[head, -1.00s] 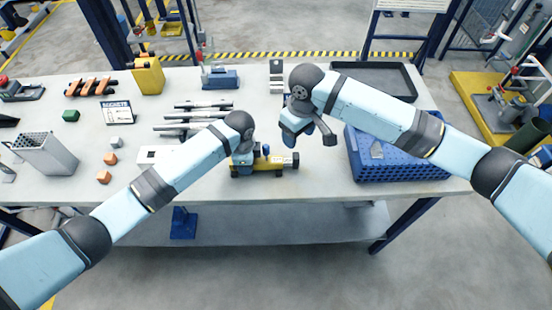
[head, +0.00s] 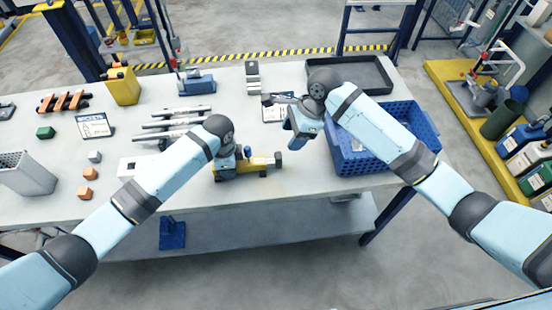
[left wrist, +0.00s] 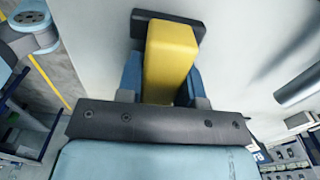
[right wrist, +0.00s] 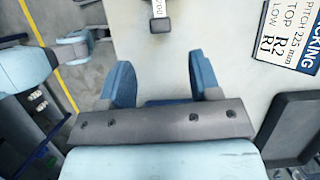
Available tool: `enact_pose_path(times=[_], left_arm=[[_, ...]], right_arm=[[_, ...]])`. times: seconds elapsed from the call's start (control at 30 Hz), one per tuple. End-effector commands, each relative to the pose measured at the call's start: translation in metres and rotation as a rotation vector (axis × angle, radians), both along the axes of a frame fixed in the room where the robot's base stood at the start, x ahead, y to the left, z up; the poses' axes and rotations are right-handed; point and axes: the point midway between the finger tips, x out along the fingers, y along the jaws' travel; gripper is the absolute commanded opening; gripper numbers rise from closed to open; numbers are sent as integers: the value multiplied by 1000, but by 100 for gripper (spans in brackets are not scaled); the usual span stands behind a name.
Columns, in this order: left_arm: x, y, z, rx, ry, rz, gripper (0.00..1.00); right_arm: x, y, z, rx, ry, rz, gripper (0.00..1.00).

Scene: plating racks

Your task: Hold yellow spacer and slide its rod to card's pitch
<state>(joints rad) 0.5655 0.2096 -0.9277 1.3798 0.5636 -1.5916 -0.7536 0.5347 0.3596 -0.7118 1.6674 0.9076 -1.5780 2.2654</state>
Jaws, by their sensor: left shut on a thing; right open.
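The yellow spacer (head: 258,167) lies along the front of the bench, with a blue knob on top and a dark cap at its right end. My left gripper (left wrist: 165,85) is shut on its yellow body (left wrist: 170,60); my wrist hides part of the spacer in the head view. My right gripper (head: 300,135) is open and empty, above the bench to the right of the spacer. In the right wrist view a grey marked rod with a dark cap (right wrist: 160,25) lies beyond the open fingers (right wrist: 165,85), apart from them. The card (right wrist: 292,40) reads pitch 225 mm, top R2, low R1.
A blue crate (head: 385,165) stands right of my right gripper, with a black tray (head: 350,72) behind. Several grey rods (head: 180,112) lie behind my left arm. Another card (head: 95,125) lies at left. The front bench edge is near the spacer.

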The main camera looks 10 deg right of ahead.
Motion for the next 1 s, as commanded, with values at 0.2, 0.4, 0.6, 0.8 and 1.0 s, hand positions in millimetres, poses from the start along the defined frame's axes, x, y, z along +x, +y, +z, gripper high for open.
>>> enact_pose_path(times=[0.2, 0.4, 0.6, 0.8, 1.0], left_arm=[[0, 0, 0, -1, -1, 0, 0], [0, 0, 1, -1, -1, 0, 0], [0, 0, 1, -1, -1, 0, 0], [0, 0, 1, -1, -1, 0, 0], [0, 0, 1, -1, -1, 0, 0]], right_arm=[[0, 2, -10, 10, 28, -73, 57], [0, 15, -43, 8, 28, -72, 57], [0, 30, -79, 8, 28, -71, 57], [0, 40, -103, 9, 27, -70, 57], [0, 44, -111, 9, 25, -69, 57]])
